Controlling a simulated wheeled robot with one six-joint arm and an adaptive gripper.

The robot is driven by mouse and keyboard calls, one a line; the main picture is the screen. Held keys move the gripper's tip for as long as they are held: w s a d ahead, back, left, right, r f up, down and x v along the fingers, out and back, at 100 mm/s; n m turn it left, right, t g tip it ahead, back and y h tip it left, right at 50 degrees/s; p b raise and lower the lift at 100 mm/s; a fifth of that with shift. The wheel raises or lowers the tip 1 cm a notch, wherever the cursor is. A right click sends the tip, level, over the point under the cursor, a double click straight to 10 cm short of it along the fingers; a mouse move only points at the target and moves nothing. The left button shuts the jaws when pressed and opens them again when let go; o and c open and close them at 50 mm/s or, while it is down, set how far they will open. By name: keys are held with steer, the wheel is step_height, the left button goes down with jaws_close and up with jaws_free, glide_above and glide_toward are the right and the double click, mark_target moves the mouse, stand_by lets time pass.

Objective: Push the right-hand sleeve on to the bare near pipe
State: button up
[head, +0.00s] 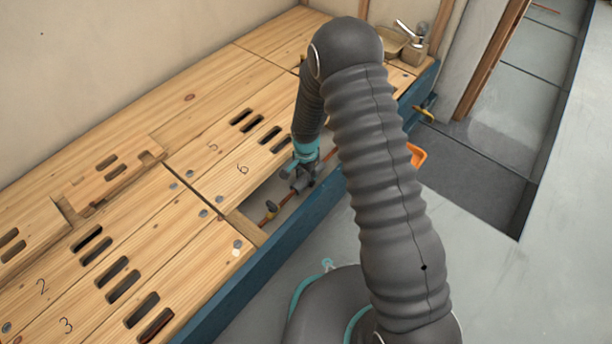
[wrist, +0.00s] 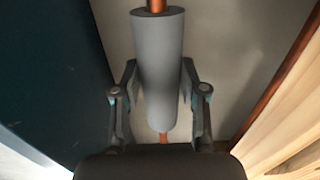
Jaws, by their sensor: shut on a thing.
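The grey sleeve (wrist: 157,75) is a smooth tube around a copper pipe (wrist: 157,6) in the wrist view. The pipe shows at the sleeve's top end and again below its lower end. My gripper (wrist: 159,80) is shut on the sleeve, one finger on each side. In the head view my gripper (head: 304,180) reaches down into the open gap in the floor boards. A short copper-coloured pipe part (head: 270,207) shows in the gap to its lower left. The gripper and arm hide most of the sleeve there.
A dark blue wall (wrist: 50,70) stands close on the left. Slotted wooden boards (head: 135,235) flank the gap, and a blue beam (head: 285,240) bounds its near side.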

mark_target(306, 176)
steer(key=shift+f, duration=0.15)
steer(key=o, duration=0.8)
step_height(306, 176, up, 12)
stand_by(0.4)
